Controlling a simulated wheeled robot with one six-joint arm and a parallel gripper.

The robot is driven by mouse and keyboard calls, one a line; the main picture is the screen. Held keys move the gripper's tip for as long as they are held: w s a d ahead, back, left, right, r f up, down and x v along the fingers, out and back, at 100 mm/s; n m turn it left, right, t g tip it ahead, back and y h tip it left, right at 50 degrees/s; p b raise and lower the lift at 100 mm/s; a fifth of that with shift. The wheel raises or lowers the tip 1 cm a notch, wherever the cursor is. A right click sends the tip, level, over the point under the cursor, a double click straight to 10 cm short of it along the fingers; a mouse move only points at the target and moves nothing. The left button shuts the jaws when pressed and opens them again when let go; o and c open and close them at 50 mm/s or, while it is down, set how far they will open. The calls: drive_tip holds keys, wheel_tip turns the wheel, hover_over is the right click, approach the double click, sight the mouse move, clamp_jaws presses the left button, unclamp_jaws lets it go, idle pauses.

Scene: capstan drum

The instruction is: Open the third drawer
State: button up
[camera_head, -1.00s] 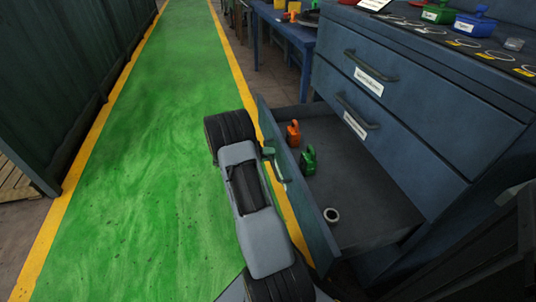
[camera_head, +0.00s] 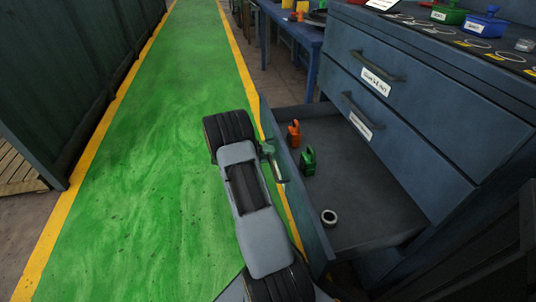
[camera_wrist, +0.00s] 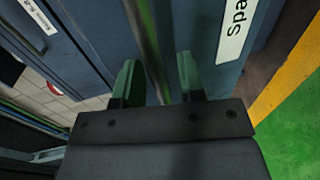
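The third drawer (camera_head: 375,235) is pulled well out of the blue-grey cabinet (camera_head: 420,125), below two shut drawers. Its front panel (camera_head: 306,205) faces the green floor lane. My gripper (camera_head: 275,162) is on the outer side of this panel, near its top edge. In the wrist view, the two green fingers of my gripper (camera_wrist: 158,78) stand apart. A thin bar (camera_wrist: 147,40), perhaps the handle, runs through the gap between them; contact is not clear. A white label (camera_wrist: 234,30), partly cut off, is to the right of the fingers.
Inside the drawer are an orange item (camera_head: 294,133), a green item (camera_head: 308,160) and a small ring (camera_head: 329,217). Boxes and tools lie on the cabinet top. The green lane (camera_head: 140,170) is clear left of my arm. A dark wall (camera_head: 70,80) borders it.

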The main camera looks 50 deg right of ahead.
drive_tip(key=p+v, duration=0.3)
drive_tip(key=v, duration=1.1)
idle(0.4)
drive_tip(key=s+a+r+n+t+y+p, duration=0.2)
drive_tip(key=s+a+r+t+y+p, duration=0.2)
drive_tip(key=a+r+p, duration=0.4)
drive_tip(key=s+a+r+n+t+y+p, duration=0.3)
drive_tip(key=s+a+r+p, duration=0.4)
drive_tip(key=r+p, duration=0.6)
drive_tip(key=s+a+r+n+t+y+p, duration=0.2)
drive_tip(key=s+a+r+t+y+p, duration=0.3)
drive_tip(key=r, duration=2)
drive_tip(key=a+p, duration=0.5)
drive_tip(key=shift+s+t+y+p, duration=0.35)
drive_tip(key=shift+t+y+p, duration=0.05)
drive_tip(key=shift+d+r, duration=0.1)
drive_tip(key=shift+d, duration=0.1)
